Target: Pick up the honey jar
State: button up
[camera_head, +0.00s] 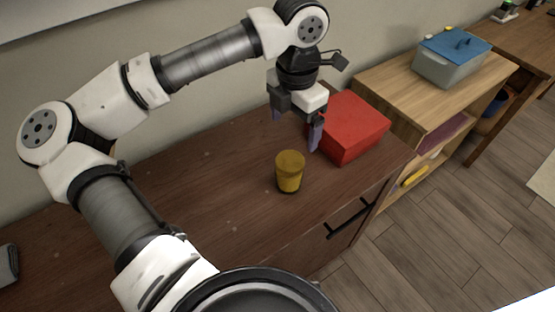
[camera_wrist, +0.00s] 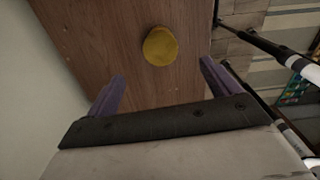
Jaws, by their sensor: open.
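The honey jar (camera_head: 289,172) is a small yellow-amber jar with a yellow lid. It stands upright on the dark wooden cabinet top, near its front edge. In the wrist view the jar's round yellow top (camera_wrist: 160,46) shows ahead of the fingers, a little above the gap between them. My gripper (camera_head: 297,130) is open and empty, with purple fingers pointing down. It is above the cabinet top, close to the jar and behind it in the head view. In the wrist view the two fingers (camera_wrist: 163,82) are spread wide, and neither touches the jar.
A red box (camera_head: 350,128) stands just right of my gripper on the cabinet (camera_head: 190,190). Right of it, a lighter wooden shelf (camera_head: 415,105) holds a grey box with a blue lid (camera_head: 450,60). The wall runs behind. The cabinet top left of the jar is mostly clear.

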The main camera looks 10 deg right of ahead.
aim_at(291, 160)
notch_tip(291, 160, down, 8)
jog(key=shift+f+p, duration=0.1)
jog(key=shift+p, duration=0.75)
jog(key=shift+a+f+p, duration=0.1)
jog(key=shift+f+p, duration=1.2)
jog(key=shift+f, duration=1.5)
jog(key=c, duration=1.3)
jog(key=shift+r, duration=0.1)
